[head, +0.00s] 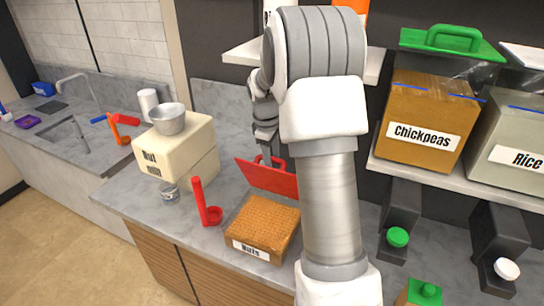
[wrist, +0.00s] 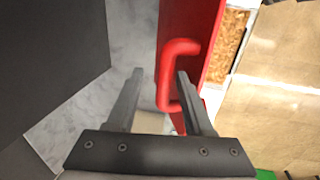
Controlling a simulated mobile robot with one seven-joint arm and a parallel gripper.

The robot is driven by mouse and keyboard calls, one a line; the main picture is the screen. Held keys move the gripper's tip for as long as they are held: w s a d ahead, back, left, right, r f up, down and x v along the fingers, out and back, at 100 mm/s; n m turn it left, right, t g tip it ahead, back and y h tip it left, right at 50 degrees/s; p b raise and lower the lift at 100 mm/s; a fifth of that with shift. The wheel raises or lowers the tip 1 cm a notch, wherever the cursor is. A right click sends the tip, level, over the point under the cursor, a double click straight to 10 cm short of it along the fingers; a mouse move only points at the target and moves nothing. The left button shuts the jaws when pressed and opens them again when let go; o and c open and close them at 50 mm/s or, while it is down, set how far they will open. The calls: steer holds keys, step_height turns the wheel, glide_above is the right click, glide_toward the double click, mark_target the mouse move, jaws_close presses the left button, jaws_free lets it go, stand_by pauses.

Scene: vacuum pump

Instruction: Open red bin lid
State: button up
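The red bin lid (head: 265,176) is tilted up steeply behind a bin (head: 251,249) labelled "Nuts", whose brown contents are uncovered. The lid also shows in the wrist view (wrist: 208,40), with its red handle (wrist: 166,78) towards my gripper. My gripper (wrist: 159,72) is open at the handle. The right finger reaches into the handle loop, and the handle's outer bar lies between the fingers. A gap shows between the left finger and the bar. In the head view my arm hides part of the lid's right side.
A red scoop (head: 207,206) stands left of the bin. A cream container (head: 178,150) with a metal bowl (head: 168,119) is further left. The Chickpeas bin (head: 425,120) and Rice bin (head: 515,140) are on a shelf at right. Dark dispensers hang below it.

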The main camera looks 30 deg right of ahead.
steer(key=shift+w+r, duration=0.1)
steer(key=shift+r, duration=0.05)
steer(key=shift+a+r, duration=0.1)
steer(key=shift+r, duration=0.25)
step_height(320, 180, up, 16)
steer(key=s+a+b, duration=0.1)
steer(key=s+a, duration=0.1)
steer(key=shift+a, duration=0.3)
steer(key=shift+s, duration=0.1)
